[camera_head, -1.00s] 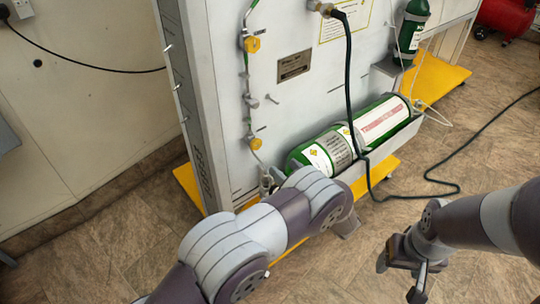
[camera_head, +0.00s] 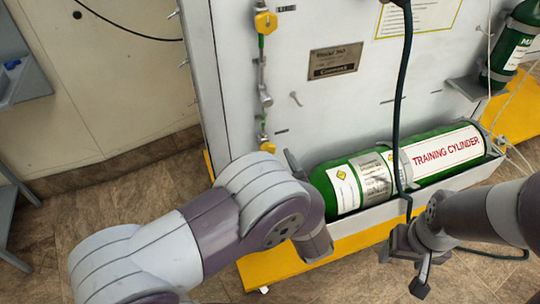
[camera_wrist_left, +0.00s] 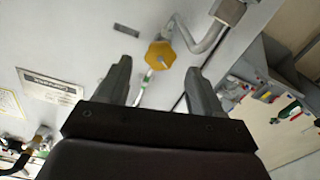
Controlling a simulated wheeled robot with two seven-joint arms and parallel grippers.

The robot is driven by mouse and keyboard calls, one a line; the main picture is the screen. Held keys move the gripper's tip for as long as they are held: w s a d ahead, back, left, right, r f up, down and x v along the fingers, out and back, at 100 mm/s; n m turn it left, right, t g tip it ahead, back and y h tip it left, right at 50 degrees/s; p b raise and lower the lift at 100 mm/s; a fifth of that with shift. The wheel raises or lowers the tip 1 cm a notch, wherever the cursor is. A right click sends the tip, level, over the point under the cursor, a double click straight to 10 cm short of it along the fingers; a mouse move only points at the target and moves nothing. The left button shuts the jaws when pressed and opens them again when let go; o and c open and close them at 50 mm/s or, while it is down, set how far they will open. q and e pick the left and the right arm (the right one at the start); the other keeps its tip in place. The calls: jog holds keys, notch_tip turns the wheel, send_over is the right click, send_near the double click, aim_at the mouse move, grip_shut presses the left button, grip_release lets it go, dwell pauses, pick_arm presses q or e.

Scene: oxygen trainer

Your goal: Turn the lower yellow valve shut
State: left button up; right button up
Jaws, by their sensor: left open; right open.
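The lower yellow valve (camera_head: 267,147) sits on the pale panel, just above my left wrist in the head view. In the left wrist view the yellow valve (camera_wrist_left: 160,55) lies ahead, between the open fingers of my left gripper (camera_wrist_left: 158,66). I see no contact, and the remaining distance is hard to tell. In the head view my left forearm and wrist largely hide the left gripper. The upper yellow valve (camera_head: 265,22) is higher on the same pipe line. My right gripper (camera_head: 405,268) is open and empty at lower right, away from the panel.
A green training cylinder (camera_head: 440,155) lies in a tray right of my left wrist. A dark hose (camera_head: 399,95) hangs in front of it. A metal nameplate (camera_head: 336,61) is on the panel. A grey pipe (camera_wrist_left: 210,38) runs from the valve. Floor at left is open.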

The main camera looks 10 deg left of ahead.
pick_arm(q)
jog(key=shift+x, duration=1.85)
jog(key=c, duration=1.1)
jog(key=shift+o, duration=0.2)
jog(key=shift+r+m+p, duration=0.2)
jog(key=shift+m+p, duration=0.3)
jog(key=shift+p, duration=0.05)
jog(key=shift+d+f+m+p, duration=0.1)
jog(key=shift+m+p, duration=2.4)
jog(key=shift+m, duration=0.05)
jog(key=shift+d+f+m+p, duration=0.1)
jog(key=shift+m+p, duration=2.35)
jog(key=shift+m, duration=0.1)
jog(key=o, duration=1.1)
jog(key=shift+c, duration=0.2)
